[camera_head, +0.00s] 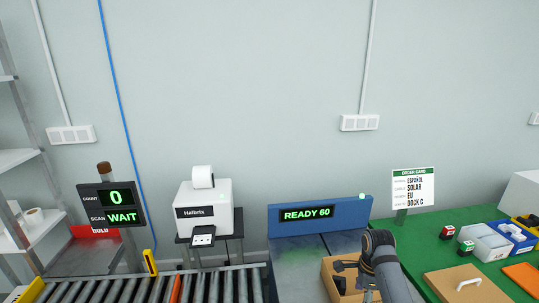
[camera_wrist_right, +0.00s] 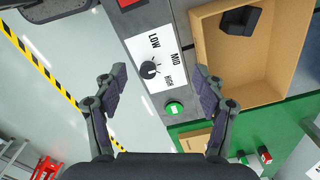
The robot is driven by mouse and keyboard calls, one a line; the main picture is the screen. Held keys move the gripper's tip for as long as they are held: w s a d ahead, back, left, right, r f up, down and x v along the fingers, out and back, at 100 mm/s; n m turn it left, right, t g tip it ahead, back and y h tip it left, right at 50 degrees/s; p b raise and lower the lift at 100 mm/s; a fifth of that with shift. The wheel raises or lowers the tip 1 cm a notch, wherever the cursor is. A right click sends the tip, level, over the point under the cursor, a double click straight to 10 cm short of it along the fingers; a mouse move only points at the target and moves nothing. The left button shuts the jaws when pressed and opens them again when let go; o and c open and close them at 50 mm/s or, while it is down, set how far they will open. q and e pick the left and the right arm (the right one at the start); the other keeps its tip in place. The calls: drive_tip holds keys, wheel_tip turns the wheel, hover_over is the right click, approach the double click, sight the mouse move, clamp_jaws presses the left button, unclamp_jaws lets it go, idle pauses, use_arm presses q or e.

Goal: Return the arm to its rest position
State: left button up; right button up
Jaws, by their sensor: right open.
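My right arm (camera_head: 385,268) reaches in from the bottom of the head view, beside and partly over an open cardboard box (camera_head: 328,272). In the right wrist view my right gripper (camera_wrist_right: 162,88) has its two fingers spread wide with nothing between them. Behind the fingers are a control panel (camera_wrist_right: 143,60) with a LOW/MID/HIGH dial (camera_wrist_right: 149,69) and a green button (camera_wrist_right: 174,108). The cardboard box (camera_wrist_right: 245,90) is to the right of the fingers there, with a dark object (camera_wrist_right: 240,20) in it. My left gripper is not in view.
A blue READY 60 display (camera_head: 285,228) stands behind the box. A roller conveyor (camera_head: 210,287), a label printer (camera_head: 205,207) and a WAIT display (camera_head: 112,205) are at left.

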drive_tip(key=s+a+f+n+t, duration=0.1)
drive_tip(key=s+f+n, duration=0.2)
drive_tip(key=s+n, duration=0.4)
drive_tip(key=s+a+f+n+t, duration=0.1)
drive_tip(key=s+f+n, duration=0.1)
drive_tip(key=s+n, duration=0.45)
drive_tip(key=s+a+r+n+t, duration=0.15)
drive_tip(key=s+r+n, duration=0.25)
drive_tip(key=s+n, duration=0.5)
drive_tip(key=s+d+f+m+g+h, duration=0.1)
drive_tip(key=s+d+f, duration=0.1)
drive_tip(key=f, duration=1.3)
drive_tip(key=s+d+f+m+g, duration=0.1)
drive_tip(key=s+f, duration=0.1)
drive_tip(key=f, duration=1.2)
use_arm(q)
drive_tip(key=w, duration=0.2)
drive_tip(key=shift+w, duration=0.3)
use_arm(e)
drive_tip(key=s+d+f, duration=0.1)
drive_tip(key=s+f, duration=1.3)
drive_tip(key=s, duration=0.3)
drive_tip(key=shift+s, duration=0.35)
